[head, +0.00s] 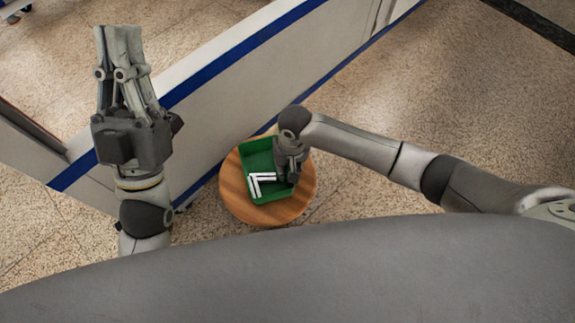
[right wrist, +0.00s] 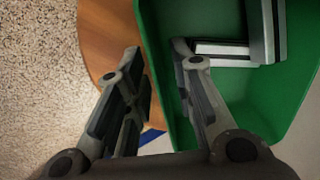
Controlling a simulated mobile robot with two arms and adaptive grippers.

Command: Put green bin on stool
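The green bin (head: 258,160) is over the round wooden top of the stool (head: 232,188) in the head view and appears to rest on it. White angled pieces (head: 262,180) lie inside the bin. My right gripper (head: 290,170) points down at the bin's right side. In the right wrist view its fingers (right wrist: 158,52) are apart, one outside the bin over the stool (right wrist: 105,30) and one inside the bin (right wrist: 215,20), with the bin's wall between them and visible gaps. My left gripper (head: 118,30) is raised at the left, away from the bin; its finger gap is unclear.
A long white partition with a blue stripe (head: 240,50) runs diagonally just behind the stool. Speckled floor (head: 400,120) lies open to the right of the stool. A dark strip (head: 535,20) crosses the floor at the top right.

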